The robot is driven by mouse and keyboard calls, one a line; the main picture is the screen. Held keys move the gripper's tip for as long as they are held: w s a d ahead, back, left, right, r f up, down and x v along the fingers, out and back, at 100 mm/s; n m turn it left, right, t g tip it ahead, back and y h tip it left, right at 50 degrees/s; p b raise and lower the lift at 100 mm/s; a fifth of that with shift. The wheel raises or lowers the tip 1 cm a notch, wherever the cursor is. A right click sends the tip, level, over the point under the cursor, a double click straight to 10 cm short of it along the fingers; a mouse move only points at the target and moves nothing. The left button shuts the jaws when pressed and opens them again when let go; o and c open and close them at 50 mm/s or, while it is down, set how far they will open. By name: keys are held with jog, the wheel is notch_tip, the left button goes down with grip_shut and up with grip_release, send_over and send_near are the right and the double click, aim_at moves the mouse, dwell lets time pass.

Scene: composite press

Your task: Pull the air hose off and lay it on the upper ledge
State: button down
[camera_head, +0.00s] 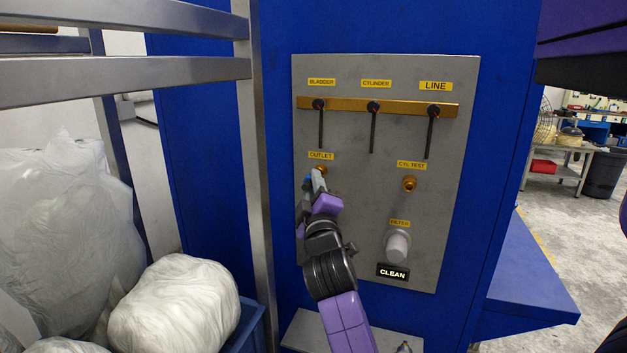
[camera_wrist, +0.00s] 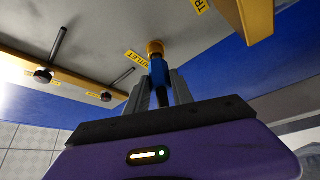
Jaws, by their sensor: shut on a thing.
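The air hose's blue end (camera_wrist: 158,72) shows in the wrist view between my gripper's fingers. It lines up with the brass outlet fitting (camera_wrist: 155,47) and appears to touch it. My gripper (camera_wrist: 158,90) is shut on the hose end. In the head view my gripper (camera_head: 318,182) is at the outlet fitting (camera_head: 321,169), below the OUTLET label, and hides most of the hose. A grey ledge (camera_head: 302,331) shows low under the panel. A blue ledge (camera_head: 528,290) juts out at the right. I cannot tell which surface is the upper ledge.
The grey panel (camera_head: 455,200) carries a brass bar (camera_head: 400,107) with three black levers. A CYL-TEST fitting (camera_head: 409,184) and a white filter (camera_head: 397,245) sit right of my arm. A metal rack post (camera_head: 254,160) and wrapped bundles (camera_head: 175,306) stand at the left.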

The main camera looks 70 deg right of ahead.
aim_at(306, 190)
jog(key=shift+s+a+b, duration=0.2)
jog(key=shift+a+b, duration=0.2)
jog(key=shift+a, duration=1.55)
